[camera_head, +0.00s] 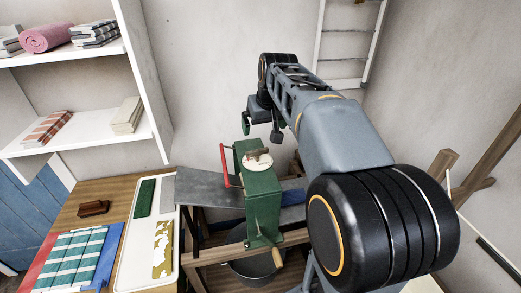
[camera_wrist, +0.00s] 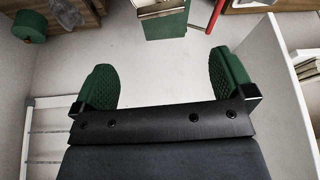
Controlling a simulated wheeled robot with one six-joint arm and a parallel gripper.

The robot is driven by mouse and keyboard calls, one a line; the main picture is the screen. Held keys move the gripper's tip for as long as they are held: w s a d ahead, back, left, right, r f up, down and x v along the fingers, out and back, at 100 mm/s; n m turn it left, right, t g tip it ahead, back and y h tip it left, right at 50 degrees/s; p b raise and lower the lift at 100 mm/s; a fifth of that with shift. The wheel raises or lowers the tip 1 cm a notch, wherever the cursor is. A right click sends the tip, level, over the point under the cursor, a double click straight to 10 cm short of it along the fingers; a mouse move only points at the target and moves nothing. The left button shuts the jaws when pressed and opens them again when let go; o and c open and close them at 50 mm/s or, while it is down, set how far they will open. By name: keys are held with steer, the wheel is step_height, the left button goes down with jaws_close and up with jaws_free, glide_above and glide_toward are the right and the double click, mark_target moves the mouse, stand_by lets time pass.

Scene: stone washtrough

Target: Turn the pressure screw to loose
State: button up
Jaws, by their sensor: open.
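The green wringer (camera_head: 262,200) stands on a wooden frame in the middle of the head view. On its top sits a round white dial with a dark bar across it, apparently the pressure screw (camera_head: 258,158). A red crank (camera_head: 226,165) is on its left side. My gripper (camera_head: 261,127) is open and empty, above and behind the wringer top, apart from it. In the wrist view, the green-padded fingers of my gripper (camera_wrist: 164,82) are wide apart. The wringer (camera_wrist: 165,24) is cut by the top edge there, with the red crank (camera_wrist: 215,15) beside it; the screw's setting cannot be read.
A grey board (camera_head: 205,188) lies left of the wringer, and a dark tub (camera_head: 255,268) stands below. A wooden table (camera_head: 92,190) holds a white tray (camera_head: 128,262) and striped cloths (camera_head: 75,258). White shelves (camera_head: 85,140) are at left; a ladder (camera_head: 345,45) leans behind.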

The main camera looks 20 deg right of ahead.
mark_target(258, 151)
steer(key=p+x, duration=0.1)
steer(key=x, duration=1.2)
steer(key=shift+f, duration=0.35)
steer(key=c, duration=0.7)
steer(key=shift+a+m+h, duration=0.1)
steer(key=shift+m+h, duration=0.2)
steer(key=shift+m, duration=0.3)
steer(key=shift+c, duration=0.2)
steer(key=o, duration=0.7)
steer(key=shift+o, duration=0.2)
